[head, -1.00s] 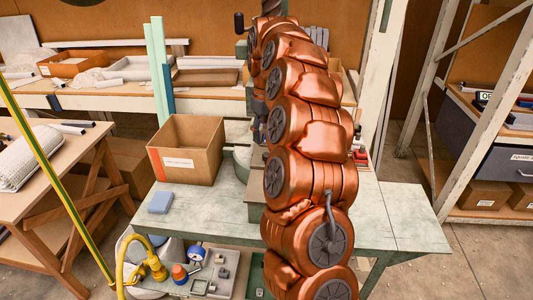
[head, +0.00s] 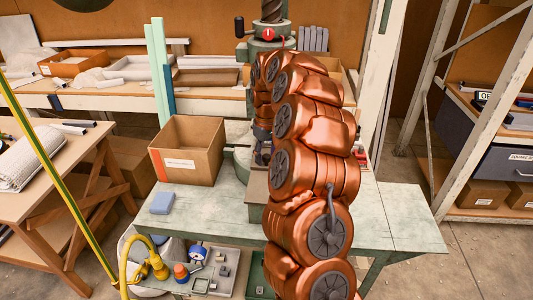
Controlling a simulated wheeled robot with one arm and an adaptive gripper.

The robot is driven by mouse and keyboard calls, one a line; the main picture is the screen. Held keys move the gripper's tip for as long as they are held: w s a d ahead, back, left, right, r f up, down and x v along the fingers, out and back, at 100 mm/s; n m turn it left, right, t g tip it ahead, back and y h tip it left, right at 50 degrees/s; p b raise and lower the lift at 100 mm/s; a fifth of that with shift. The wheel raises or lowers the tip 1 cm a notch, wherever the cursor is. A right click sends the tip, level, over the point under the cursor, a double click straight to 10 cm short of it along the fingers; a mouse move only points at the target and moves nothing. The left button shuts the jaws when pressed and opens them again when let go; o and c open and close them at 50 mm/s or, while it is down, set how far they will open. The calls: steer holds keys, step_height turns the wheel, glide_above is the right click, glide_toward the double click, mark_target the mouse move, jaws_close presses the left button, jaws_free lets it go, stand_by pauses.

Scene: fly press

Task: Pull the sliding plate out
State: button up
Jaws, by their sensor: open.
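The green fly press (head: 262,48) stands on the workbench, with its screw, a red knob and a black-handled lever at the top. My copper arm covers much of its middle and right side. A grey-brown block (head: 256,187) shows at the front of the press base, left of my arm. I cannot make out the sliding plate as a separate part. My gripper (head: 263,148) points down in front of the press, left of my arm links. Only a small dark part of it shows. It is open, and its fingertips and any contact are unclear.
The pale green workbench (head: 400,215) is clear on the right. A yellow hose (head: 132,252) and a tray of small parts stand low at the front left.

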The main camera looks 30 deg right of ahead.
jaws_close()
stand_by(0.5)
